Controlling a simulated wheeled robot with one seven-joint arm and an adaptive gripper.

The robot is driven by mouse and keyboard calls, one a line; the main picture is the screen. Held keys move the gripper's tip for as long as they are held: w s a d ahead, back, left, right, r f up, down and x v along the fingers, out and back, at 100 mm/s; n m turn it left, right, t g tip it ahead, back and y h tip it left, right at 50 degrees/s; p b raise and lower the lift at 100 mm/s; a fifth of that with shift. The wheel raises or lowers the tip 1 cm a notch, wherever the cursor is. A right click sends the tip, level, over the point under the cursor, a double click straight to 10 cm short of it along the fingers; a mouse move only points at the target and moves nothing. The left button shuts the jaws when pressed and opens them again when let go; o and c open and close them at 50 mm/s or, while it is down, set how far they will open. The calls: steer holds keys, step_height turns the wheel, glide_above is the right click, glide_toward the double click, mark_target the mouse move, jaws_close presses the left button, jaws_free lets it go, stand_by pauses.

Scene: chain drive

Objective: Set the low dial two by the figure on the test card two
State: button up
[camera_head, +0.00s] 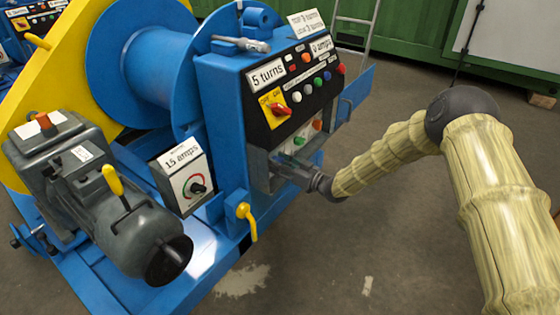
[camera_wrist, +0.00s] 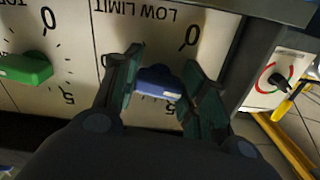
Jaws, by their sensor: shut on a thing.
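In the wrist view a blue knob (camera_wrist: 157,79) sits on a cream plate (camera_wrist: 125,20) lettered LOW LIMIT, upside down. My gripper (camera_wrist: 161,75) is shut on it, one dark green finger pad on each side. The figures 0 and 5 show around the knob; the fingers cover part of its scale, and I cannot read its exact setting. In the head view my gripper (camera_head: 277,168) is at the lower recess of the blue cabinet (camera_head: 225,105), and the blue knob is hidden. White cards read 5 turns (camera_head: 266,74) and 15 amps (camera_head: 182,156). A lettered card (camera_head: 306,22) on top is too small to read surely.
A green knob (camera_wrist: 25,68) stands left of my fingers in the wrist view. A round red-green dial (camera_wrist: 278,80) is at the right. In the head view, a yellow handle (camera_head: 247,220) and a grey motor (camera_head: 110,205) stand left of my gripper. Open floor lies below.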

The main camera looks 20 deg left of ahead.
steer(key=shift+m, duration=0.6)
steer(key=o, duration=1)
steer(key=shift+o, duration=0.2)
steer(key=shift+d, duration=0.1)
steer(key=v, duration=1.2)
